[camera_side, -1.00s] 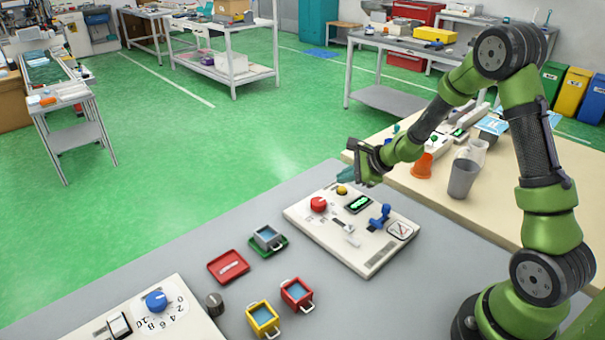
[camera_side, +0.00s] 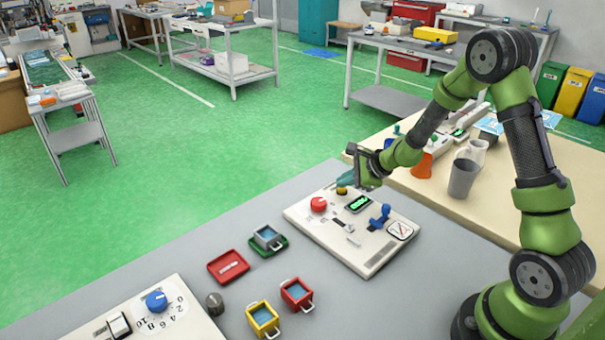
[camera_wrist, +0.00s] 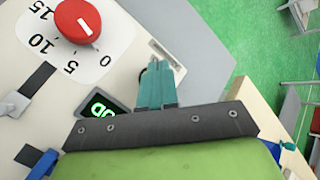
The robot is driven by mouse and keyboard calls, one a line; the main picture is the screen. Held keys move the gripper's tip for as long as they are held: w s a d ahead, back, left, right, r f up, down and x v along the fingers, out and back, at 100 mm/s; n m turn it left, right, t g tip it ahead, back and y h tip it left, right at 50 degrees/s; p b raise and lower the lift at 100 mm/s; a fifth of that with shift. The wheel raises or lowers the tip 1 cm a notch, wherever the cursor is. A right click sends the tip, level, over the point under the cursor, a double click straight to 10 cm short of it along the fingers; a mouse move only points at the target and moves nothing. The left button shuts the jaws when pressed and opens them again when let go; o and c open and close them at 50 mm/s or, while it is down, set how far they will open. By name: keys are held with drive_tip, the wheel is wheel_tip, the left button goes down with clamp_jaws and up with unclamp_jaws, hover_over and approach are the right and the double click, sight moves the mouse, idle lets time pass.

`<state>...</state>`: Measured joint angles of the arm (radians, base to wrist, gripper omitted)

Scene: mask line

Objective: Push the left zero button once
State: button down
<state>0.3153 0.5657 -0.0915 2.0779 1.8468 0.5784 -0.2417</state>
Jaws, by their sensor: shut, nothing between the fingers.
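A yellow button (camera_side: 341,190) sits at the far edge of the white control panel (camera_side: 373,263), between a red knob (camera_side: 318,204) and a green-lit display (camera_side: 358,204). I cannot read a zero label on it. My gripper (camera_side: 346,181) is shut and empty, its teal fingertips pointing down right at the top of the button. I cannot tell whether they touch it. In the wrist view the shut fingertips (camera_wrist: 158,66) reach over the panel's edge area, beside the display (camera_wrist: 101,108) and the red knob (camera_wrist: 77,20). The button is hidden behind the fingers there.
A blue lever (camera_side: 380,217) and sliders stand nearer on the panel. Small red, yellow and green-based containers lie left of it. A second panel with a blue knob (camera_side: 156,301) is at front left. An orange cone (camera_side: 422,166) and grey cup (camera_side: 462,179) stand on the beige table.

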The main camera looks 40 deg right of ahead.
sight(345, 190)
drive_tip(key=shift+f, duration=0.25)
idle(0.5)
drive_tip(key=shift+r, duration=0.85)
drive_tip(key=shift+r, duration=2.55)
